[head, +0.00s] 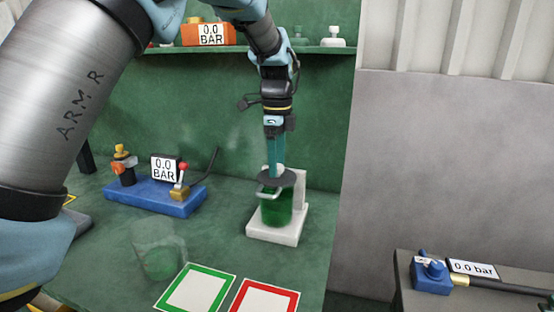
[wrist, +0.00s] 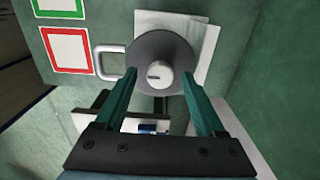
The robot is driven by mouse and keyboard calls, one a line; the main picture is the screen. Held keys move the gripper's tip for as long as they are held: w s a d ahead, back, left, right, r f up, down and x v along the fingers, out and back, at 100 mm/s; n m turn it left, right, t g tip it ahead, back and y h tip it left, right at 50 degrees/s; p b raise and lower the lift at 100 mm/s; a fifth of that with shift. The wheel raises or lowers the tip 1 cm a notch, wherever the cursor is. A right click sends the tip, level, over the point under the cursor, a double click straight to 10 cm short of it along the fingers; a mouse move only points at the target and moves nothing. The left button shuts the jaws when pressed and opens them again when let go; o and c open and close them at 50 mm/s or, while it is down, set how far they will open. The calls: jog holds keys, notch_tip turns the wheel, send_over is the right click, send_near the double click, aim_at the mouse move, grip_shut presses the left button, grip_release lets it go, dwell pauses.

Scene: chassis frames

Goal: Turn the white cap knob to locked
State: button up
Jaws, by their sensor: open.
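The white cap knob (wrist: 160,74) sits in the middle of a round dark grey lid (wrist: 150,45). A small dark mark shows on its face. In the head view the lid (head: 265,182) tops a green vessel (head: 277,210) with a side handle, standing on a white base (head: 262,233). My gripper (head: 276,163) points down from above the lid. In the wrist view my gripper (wrist: 160,77) is open, with one teal finger on each side of the knob and a gap to it. In the head view the fingers partly hide the knob.
A clear beaker (head: 158,250) is in front left. Green (head: 197,288) and red (head: 265,297) framed squares lie at the front. A shelf (head: 250,51) runs behind my arm.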

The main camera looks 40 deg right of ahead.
grip_shut()
dwell(0.4)
jog(key=shift+m, duration=0.4)
jog(key=m, duration=0.3)
jog(key=shift+w+m, duration=0.1)
jog(key=shift+m, duration=0.3)
jog(key=m+p, duration=0.1)
jog(key=m, duration=0.3)
jog(key=shift+r+m+p, duration=0.15)
jog(key=shift+m+p, duration=0.15)
jog(key=m+p, duration=0.3)
jog(key=m, duration=0.2)
jog(key=shift+m+p, duration=1.3)
jog(key=shift+m, duration=0.5)
